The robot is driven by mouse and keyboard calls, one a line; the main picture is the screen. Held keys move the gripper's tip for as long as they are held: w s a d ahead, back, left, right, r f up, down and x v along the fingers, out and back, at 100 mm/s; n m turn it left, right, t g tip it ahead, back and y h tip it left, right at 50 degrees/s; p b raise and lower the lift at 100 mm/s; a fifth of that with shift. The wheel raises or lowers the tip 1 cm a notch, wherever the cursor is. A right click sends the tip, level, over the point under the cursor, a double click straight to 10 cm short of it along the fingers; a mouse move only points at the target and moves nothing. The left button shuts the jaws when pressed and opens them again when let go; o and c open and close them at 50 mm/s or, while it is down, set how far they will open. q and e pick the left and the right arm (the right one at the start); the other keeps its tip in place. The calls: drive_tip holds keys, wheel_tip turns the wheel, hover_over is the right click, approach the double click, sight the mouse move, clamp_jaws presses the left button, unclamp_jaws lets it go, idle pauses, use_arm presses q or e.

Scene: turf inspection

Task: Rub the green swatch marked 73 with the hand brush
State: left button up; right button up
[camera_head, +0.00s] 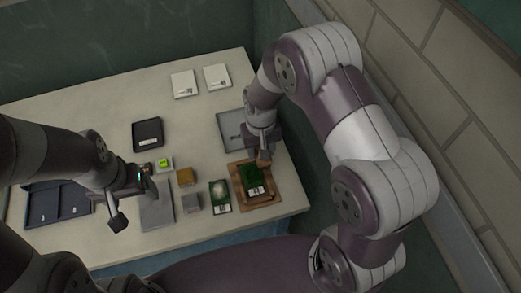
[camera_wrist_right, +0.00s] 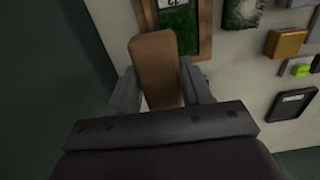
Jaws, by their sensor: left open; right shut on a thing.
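The green swatch (camera_head: 254,176) with a white label lies in a wooden frame (camera_head: 275,192) at the table's right. In the right wrist view the swatch (camera_wrist_right: 178,30) is partly cut off at the top; its label seems to read 73, upside down. My right gripper (camera_head: 264,146) is shut on the brown wooden hand brush (camera_wrist_right: 155,62), at the frame's far edge. The brush's bristles are hidden, so I cannot tell whether they touch the swatch. My left gripper (camera_head: 132,200) is open and empty over the left part of the table.
A second green swatch (camera_head: 220,196) with a pale patch lies left of the frame. A grey tray (camera_head: 231,127), black dish (camera_head: 148,132) and two white cards (camera_head: 184,84) lie farther back.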

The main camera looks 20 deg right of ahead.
drive_tip(key=shift+r, duration=0.65)
drive_tip(key=shift+s+r+p, duration=0.1)
drive_tip(key=shift+r+p, duration=0.25)
drive_tip(key=shift+p, duration=0.15)
use_arm(q)
drive_tip(key=shift+s+a+r, duration=0.15)
drive_tip(key=shift+s+r, duration=0.05)
drive_tip(key=shift+r, duration=0.6)
use_arm(e)
drive_tip(key=shift+a, duration=0.1)
